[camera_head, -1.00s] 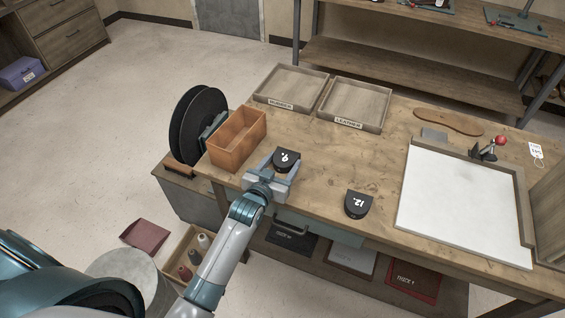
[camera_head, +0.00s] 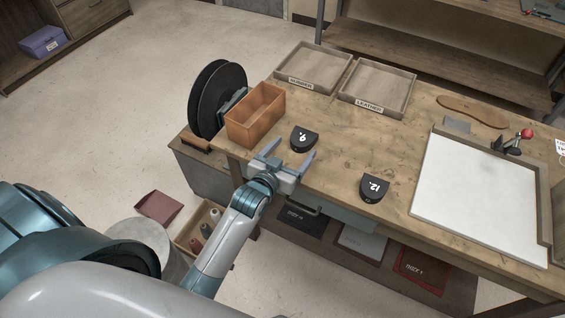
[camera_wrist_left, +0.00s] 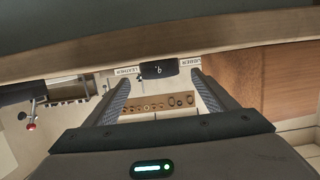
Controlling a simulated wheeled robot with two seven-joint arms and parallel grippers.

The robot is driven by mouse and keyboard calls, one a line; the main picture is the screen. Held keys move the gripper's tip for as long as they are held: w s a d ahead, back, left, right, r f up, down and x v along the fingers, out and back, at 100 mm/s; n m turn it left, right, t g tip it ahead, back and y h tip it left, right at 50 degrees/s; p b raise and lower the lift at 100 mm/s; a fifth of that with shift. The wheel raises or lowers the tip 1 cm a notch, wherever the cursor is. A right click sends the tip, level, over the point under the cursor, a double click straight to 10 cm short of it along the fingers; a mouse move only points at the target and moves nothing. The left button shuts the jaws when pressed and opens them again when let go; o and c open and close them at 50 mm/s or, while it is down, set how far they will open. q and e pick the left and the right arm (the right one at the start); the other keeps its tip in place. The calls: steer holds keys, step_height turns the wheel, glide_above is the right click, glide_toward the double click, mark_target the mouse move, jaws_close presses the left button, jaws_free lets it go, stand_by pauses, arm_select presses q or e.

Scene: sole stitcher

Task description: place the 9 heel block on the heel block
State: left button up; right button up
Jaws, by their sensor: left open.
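The 9 heel block (camera_head: 304,139) is a small black D-shaped block with a white 9 on top. It rests on the wooden bench, right of the orange-brown box. The 12 heel block (camera_head: 374,187), also black, lies apart from it near the bench's front edge. My left gripper (camera_head: 292,151) is open and empty at the front edge, its fingers pointing at the 9 heel block from the near side. In the left wrist view the 9 heel block (camera_wrist_left: 158,67) shows beyond and between the open fingertips (camera_wrist_left: 160,82). My right gripper is out of view.
The open orange-brown box (camera_head: 255,116) and a black reel (camera_head: 216,98) stand left of the gripper. Rubber (camera_head: 313,67) and leather (camera_head: 378,88) trays sit behind. A white board (camera_head: 480,202) fills the right side. Bare bench (camera_head: 340,150) lies between the blocks.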

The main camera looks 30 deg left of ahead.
arm_select(q)
steer(key=v, duration=0.5)
steer(key=shift+s+b, duration=0.3)
steer(key=shift+b, duration=0.05)
steer(key=shift+s+r, duration=0.25)
steer(key=shift+s, duration=0.3)
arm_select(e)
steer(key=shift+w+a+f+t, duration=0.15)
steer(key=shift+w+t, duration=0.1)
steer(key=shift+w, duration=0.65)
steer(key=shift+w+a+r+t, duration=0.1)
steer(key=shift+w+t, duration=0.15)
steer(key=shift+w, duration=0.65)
arm_select(q)
steer(key=shift+o, duration=0.3)
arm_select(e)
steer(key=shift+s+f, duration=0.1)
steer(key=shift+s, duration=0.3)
arm_select(q)
steer(key=shift+o, duration=0.2)
steer(key=shift+a, duration=0.1)
